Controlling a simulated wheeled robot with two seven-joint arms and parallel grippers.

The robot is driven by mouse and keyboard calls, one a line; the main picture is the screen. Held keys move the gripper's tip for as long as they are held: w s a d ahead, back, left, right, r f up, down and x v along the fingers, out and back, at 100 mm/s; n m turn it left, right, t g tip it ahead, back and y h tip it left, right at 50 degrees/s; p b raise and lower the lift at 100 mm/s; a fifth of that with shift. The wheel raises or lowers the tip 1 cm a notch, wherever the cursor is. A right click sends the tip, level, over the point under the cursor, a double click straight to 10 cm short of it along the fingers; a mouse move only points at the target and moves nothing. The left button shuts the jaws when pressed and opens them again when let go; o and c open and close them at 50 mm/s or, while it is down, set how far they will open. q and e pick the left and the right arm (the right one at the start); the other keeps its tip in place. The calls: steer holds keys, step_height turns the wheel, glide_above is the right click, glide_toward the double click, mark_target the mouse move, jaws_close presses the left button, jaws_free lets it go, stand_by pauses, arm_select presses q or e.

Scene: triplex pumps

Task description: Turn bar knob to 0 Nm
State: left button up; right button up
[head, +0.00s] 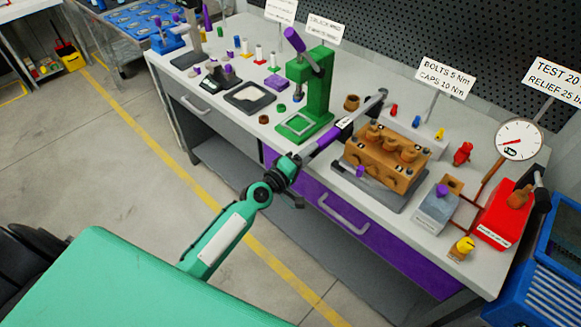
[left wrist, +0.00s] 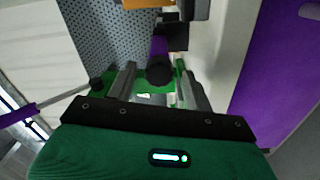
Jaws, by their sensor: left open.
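In the head view a bar tool (head: 325,138) with a purple grip, a pale label and a dark far head (head: 380,96) slants over the bench's front edge beside the orange-brown pump block. My left gripper (head: 303,159) is at its near end. In the left wrist view a dark round knob (left wrist: 160,72) lies between the two open grey fingers of my left gripper (left wrist: 158,80), with the purple grip behind it. I cannot tell whether the fingers touch the knob. Its scale is not readable. My right gripper is not in view.
The pump block (head: 388,155) sits on a grey plate right of the bar. A green press (head: 311,95) stands left of it. A dial gauge (head: 519,140) and a red box (head: 500,216) are at the right. A purple drawer (head: 345,215) is below the bench edge.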

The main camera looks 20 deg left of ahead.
arm_select(q)
steer(key=b+v, duration=0.2)
steer(key=v, duration=1.1)
steer(key=shift+b, duration=0.3)
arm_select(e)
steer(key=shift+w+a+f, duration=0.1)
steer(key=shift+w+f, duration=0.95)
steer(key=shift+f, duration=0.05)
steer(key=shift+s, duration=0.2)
